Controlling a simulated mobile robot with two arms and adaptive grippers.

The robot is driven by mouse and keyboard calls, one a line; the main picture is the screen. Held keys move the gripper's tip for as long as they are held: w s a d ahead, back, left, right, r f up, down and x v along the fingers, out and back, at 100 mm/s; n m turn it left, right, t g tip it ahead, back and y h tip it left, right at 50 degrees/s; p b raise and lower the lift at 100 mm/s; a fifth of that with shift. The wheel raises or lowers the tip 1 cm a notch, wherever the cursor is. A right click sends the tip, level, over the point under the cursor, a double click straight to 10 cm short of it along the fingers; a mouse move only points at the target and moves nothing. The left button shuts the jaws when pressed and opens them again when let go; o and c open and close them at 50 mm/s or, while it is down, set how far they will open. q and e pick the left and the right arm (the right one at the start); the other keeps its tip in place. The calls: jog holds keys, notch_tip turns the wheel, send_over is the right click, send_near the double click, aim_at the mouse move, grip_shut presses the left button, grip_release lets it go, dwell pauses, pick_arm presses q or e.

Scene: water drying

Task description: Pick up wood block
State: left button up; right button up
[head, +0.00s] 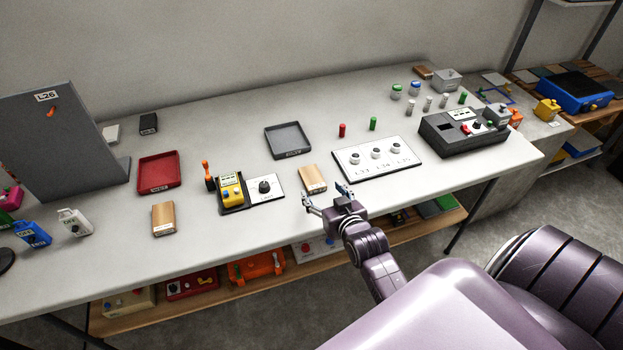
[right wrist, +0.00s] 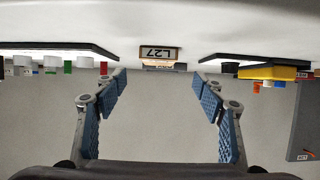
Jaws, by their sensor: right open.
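A light wood block (head: 313,178) lies flat on the grey-white table, just left of the white panel with three round knobs. In the right wrist view the wood block (right wrist: 160,66) shows end-on, centred, with a label reading L27. My right gripper (head: 325,195) is open at the block's near end, with the two fingers apart. In the right wrist view the blue-padded fingers (right wrist: 160,80) stand either side of the block's line with nothing between them. A second wood block (head: 164,218) lies further left and a third (head: 423,72) at the back right. My left gripper is not in view.
Left of the near block is a yellow device beside a knob panel (head: 265,188). The white knob panel (head: 377,158) is close on the right. A grey tray (head: 289,140) and a red tray (head: 158,172) lie behind. Bare table surrounds the second block.

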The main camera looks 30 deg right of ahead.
aim_at(314, 180)
jog(key=shift+x, duration=3.9)
jog(key=shift+s+d, duration=0.1)
jog(key=shift+d, duration=0.1)
jog(key=c, duration=1.3)
